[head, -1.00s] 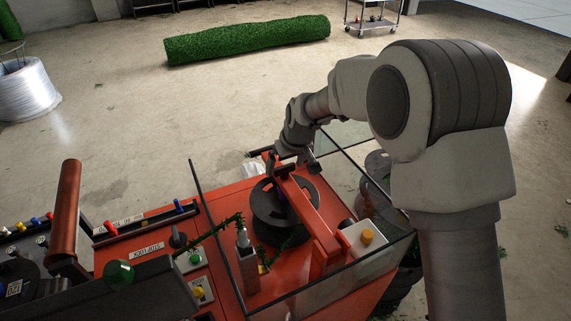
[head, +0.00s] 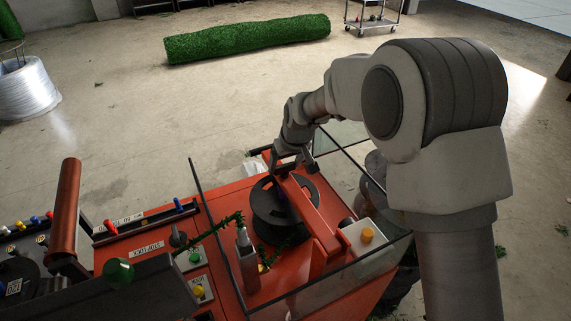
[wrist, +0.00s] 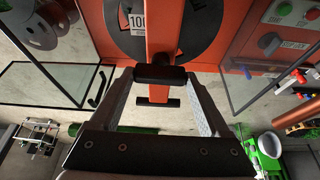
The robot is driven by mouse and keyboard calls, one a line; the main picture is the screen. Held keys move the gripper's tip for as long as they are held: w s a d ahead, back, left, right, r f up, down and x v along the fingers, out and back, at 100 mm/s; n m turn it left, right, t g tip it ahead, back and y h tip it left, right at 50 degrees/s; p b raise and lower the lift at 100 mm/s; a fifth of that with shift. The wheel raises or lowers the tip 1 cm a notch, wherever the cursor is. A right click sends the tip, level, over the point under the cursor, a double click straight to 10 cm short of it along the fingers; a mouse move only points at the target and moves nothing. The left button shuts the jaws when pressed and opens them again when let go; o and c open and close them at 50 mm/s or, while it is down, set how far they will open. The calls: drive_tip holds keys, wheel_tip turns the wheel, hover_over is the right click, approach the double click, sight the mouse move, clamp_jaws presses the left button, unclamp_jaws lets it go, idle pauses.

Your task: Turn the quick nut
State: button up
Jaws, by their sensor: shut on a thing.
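The quick nut (wrist: 160,76) appears as a black bar-shaped piece at the near end of the orange arm of the machine in the wrist view. My gripper (head: 292,162) is at the far end of that orange arm in the head view, where the nut is too small and covered to make out. In the wrist view the two fingers reach forward on either side of the bar, and the gripper is shut on it. A second, smaller black crossbar (wrist: 157,102) shows between the fingers. The black spool (head: 267,217) sits under the orange arm (head: 318,215).
Glass guard panels (head: 345,160) stand around the spool area, close to my arm. The control panel with coloured knobs and levers (head: 150,245) lies left. Open floor surrounds the machine.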

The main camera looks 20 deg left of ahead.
drive_tip(key=m+b, duration=0.1)
drive_tip(key=m, duration=0.1)
drive_tip(key=m+t+h, duration=0.1)
drive_tip(key=m, duration=0.2)
drive_tip(key=shift+s+a+f+h+b, duration=0.1)
drive_tip(key=shift+s+a+h+b, duration=0.05)
drive_tip(key=shift+h+b, duration=0.2)
drive_tip(key=m+h, duration=0.1)
drive_tip(key=m, duration=0.2)
drive_tip(key=m+h, duration=0.1)
drive_tip(key=m, duration=0.2)
drive_tip(key=shift+a+m+t+h+b, duration=0.15)
drive_tip(key=shift+m+t+h+b, duration=0.15)
drive_tip(key=shift+m+t, duration=0.1)
drive_tip(key=m+h, duration=0.1)
drive_tip(key=m, duration=0.2)
drive_tip(key=m+g+h+p, duration=0.1)
drive_tip(key=m, duration=0.2)
drive_tip(key=shift+a, duration=0.15)
drive_tip(key=m+g+p, duration=0.1)
drive_tip(key=m, duration=0.2)
drive_tip(key=m+g+h+p, duration=0.1)
drive_tip(key=m, duration=0.2)
drive_tip(key=shift+w+a, duration=0.1)
drive_tip(key=shift+w, duration=0.1)
drive_tip(key=o, duration=1.2)
drive_tip(key=shift+p+v, duration=1.95)
drive_tip(key=shift+v, duration=4.1)
